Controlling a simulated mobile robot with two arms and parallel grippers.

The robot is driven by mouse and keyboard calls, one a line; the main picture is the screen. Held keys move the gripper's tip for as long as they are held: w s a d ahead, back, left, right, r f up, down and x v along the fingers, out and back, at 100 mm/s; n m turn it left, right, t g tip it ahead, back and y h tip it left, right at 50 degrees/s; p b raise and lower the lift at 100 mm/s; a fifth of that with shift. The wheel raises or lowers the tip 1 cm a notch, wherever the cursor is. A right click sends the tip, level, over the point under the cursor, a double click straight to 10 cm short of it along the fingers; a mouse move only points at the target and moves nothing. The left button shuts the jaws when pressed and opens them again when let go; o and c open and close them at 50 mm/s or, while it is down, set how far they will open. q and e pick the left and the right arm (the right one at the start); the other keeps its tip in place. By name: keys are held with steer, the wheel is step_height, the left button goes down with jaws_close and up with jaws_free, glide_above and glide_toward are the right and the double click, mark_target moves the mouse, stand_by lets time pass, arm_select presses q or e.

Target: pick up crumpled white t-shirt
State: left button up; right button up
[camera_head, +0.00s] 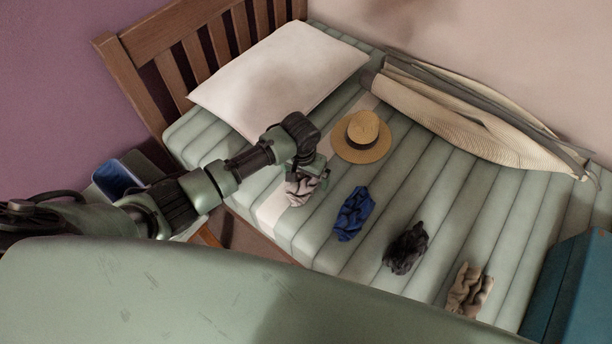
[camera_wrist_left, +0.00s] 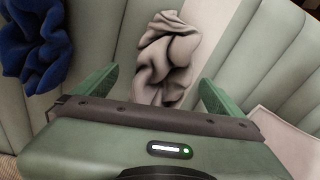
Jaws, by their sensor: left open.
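The crumpled white t-shirt (camera_head: 299,192) lies on the striped mattress near its front edge, partly hidden by my left gripper in the head view. In the left wrist view the t-shirt (camera_wrist_left: 168,58) looks pale grey-beige and bunched up. My left gripper (camera_head: 313,170) is over the t-shirt. In the left wrist view its two green fingers (camera_wrist_left: 154,90) stand apart, one on each side of the cloth's lower end, with no finger closed on it. Whether the fingers touch the mattress cannot be told. My right gripper is not in view.
On the mattress (camera_head: 330,235) lie a straw hat (camera_head: 362,135), a blue cloth (camera_head: 353,213), a dark cloth (camera_head: 406,248) and a tan cloth (camera_head: 469,290). A white pillow (camera_head: 280,75) is near the wooden headboard (camera_head: 160,50). A blue bin (camera_head: 125,177) is beside the bed.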

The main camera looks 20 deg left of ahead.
arm_select(q)
steer(key=shift+w+f, duration=0.1)
steer(key=shift+f, duration=0.55)
steer(key=c, duration=1.6)
steer(key=shift+r, duration=0.15)
